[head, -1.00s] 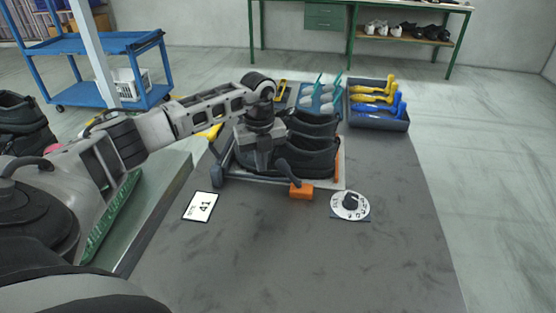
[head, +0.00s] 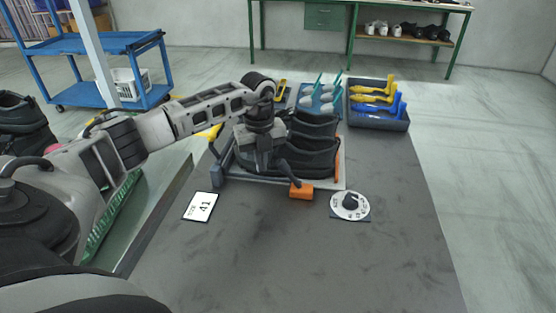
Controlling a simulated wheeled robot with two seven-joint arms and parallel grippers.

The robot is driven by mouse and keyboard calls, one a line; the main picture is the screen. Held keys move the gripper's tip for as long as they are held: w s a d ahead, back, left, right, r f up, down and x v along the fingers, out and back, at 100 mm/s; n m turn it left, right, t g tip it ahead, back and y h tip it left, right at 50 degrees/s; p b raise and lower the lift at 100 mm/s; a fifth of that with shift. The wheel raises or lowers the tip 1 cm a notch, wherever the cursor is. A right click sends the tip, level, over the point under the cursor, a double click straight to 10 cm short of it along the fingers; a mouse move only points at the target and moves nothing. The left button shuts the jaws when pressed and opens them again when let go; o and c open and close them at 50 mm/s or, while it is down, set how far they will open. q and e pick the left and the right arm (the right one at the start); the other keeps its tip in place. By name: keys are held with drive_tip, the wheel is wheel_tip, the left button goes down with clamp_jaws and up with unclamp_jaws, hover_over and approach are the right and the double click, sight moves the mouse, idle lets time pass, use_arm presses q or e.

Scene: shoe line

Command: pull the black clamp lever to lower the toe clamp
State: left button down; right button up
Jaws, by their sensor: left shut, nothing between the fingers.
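The black clamp lever (head: 291,176) rises at a slant from an orange block (head: 302,191) at the front of the shoe fixture. Its upper end is close to my left gripper (head: 268,168), which points down just left of it. I cannot tell whether they touch. The gripper is shut and holds nothing. Dark shoes (head: 316,150) sit side by side in the fixture, behind and right of the gripper. An orange part (head: 337,165) stands at the fixture's right edge. The toe clamp cannot be made out clearly behind my gripper and arm. My right gripper is out of view.
A white dial (head: 350,205) with a black knob lies front right, and a "41" card (head: 201,206) front left. A dark tray (head: 379,121) with yellow and blue tools stands behind right. The front of the grey table (head: 300,260) is clear.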

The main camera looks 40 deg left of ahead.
sight(279, 160)
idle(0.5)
use_arm(q)
drive_tip(key=d, duration=0.1)
drive_tip(key=w+d, duration=0.2)
drive_tip(key=d, duration=0.1)
drive_tip(key=shift+w+d, duration=0.5)
drive_tip(key=shift+d, duration=0.3)
drive_tip(key=shift+w+d, duration=0.45)
drive_tip(key=shift+d, duration=0.4)
drive_tip(key=shift+w+d, duration=0.5)
drive_tip(key=shift+d, duration=0.3)
drive_tip(key=shift+a, duration=0.1)
